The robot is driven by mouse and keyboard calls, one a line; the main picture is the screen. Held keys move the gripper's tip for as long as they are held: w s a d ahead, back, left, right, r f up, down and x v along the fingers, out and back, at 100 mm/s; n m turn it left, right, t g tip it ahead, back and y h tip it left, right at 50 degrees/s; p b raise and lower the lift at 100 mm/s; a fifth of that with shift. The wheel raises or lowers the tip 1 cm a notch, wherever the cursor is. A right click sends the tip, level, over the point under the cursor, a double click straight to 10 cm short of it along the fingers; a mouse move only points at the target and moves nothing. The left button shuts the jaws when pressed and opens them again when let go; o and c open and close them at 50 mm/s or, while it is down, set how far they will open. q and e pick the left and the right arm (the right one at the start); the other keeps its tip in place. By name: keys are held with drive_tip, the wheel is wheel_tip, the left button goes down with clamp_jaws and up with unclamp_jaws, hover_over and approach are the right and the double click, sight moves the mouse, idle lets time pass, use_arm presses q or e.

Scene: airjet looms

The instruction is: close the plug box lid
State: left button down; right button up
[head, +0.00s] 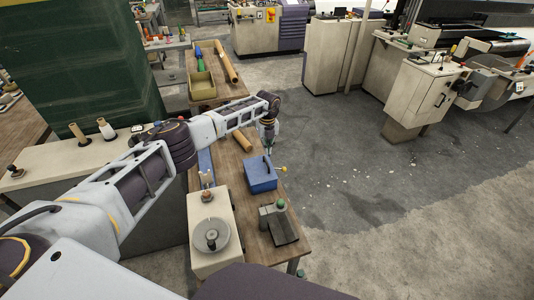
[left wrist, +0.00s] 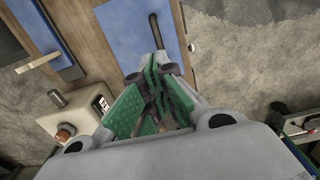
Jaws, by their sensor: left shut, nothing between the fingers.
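The blue plug box (head: 260,177) stands on the wooden bench, just below my left gripper in the head view. Its top looks flat and covered, but the gap at the lid is too small to judge. In the left wrist view a broad blue surface (left wrist: 122,30), which looks like the box top, lies beyond the fingers with a dark bar on it. The right gripper is out of view.
A cream device with a round dial (head: 211,236) and a small grey-green device (head: 277,222) stand at the bench's near end. A yellow bin (head: 202,84) and cardboard tubes (head: 227,63) lie farther back. Open floor (head: 370,180) lies right of the bench.

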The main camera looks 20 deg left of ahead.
use_arm(q)
wheel_tip(320, 180, up, 6)
drive_tip(key=shift+w+d, duration=0.15)
drive_tip(key=shift+d, duration=0.05)
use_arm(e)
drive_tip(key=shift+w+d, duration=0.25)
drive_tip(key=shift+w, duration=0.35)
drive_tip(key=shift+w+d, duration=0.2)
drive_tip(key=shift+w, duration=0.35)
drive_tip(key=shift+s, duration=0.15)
